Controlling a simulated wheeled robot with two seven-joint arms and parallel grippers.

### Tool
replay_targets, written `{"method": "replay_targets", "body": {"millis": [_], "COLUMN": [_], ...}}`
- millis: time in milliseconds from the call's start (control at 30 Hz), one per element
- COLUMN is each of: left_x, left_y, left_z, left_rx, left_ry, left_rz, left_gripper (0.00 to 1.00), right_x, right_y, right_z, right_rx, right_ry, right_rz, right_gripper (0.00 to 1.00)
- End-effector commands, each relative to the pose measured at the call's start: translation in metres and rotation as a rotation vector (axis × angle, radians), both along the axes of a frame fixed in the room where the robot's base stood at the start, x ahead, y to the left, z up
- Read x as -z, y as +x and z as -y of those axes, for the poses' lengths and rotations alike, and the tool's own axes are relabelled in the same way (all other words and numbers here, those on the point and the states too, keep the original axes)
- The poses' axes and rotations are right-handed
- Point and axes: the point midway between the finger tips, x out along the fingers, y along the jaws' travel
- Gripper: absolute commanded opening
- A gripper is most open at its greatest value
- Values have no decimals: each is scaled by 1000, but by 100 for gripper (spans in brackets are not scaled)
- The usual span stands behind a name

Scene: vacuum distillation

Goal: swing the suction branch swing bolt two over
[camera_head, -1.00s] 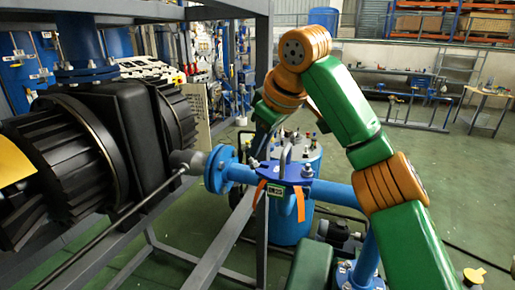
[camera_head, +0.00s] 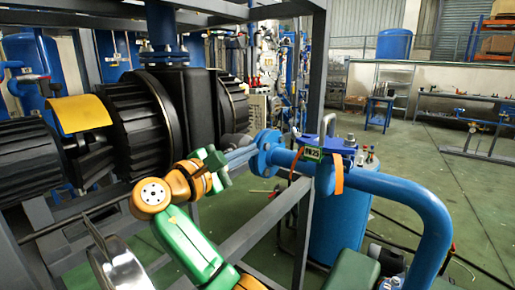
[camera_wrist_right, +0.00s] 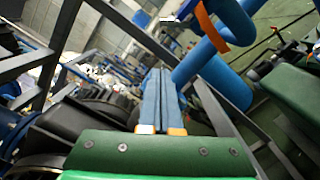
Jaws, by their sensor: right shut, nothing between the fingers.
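The blue suction branch pipe (camera_head: 400,188) runs to a flange (camera_head: 268,153) and carries a blue plate (camera_head: 340,146) with a handle, a small label and orange straps (camera_head: 339,172). A small bolt-like fitting (camera_head: 350,139) stands at the plate's right end; I cannot tell which swing bolt it is. My right gripper (camera_head: 248,154) is shut and empty, its fingers pointing toward the flange, left of the plate.
A grey steel frame post (camera_head: 312,90) stands behind the plate, and a frame beam runs below my right arm. Black ribbed machinery (camera_head: 140,115) fills the left side. A blue vessel (camera_head: 340,228) stands under the pipe. Green floor (camera_head: 455,190) is open at the right.

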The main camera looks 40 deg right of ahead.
Motion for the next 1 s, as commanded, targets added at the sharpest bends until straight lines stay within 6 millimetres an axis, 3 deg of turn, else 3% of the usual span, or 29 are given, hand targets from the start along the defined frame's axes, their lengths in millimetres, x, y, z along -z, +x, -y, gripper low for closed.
{"method": "replay_targets", "body": {"millis": [433,700,1000], "left_x": [-42,-57,-57], "left_y": [2,2,2], "left_z": [1,1,0], "left_rx": [-1,-1,-1], "left_ry": [-1,-1,-1], "left_rz": [4,5,4], "left_gripper": [100,100,100], "right_x": [-10,-25,-25], "right_y": [21,-8,-13], "right_z": [91,86,85], "right_rx": [3,0,-1], "right_ry": [0,0,0], "right_rz": [2,6,5], "right_gripper": [0,0,0]}}
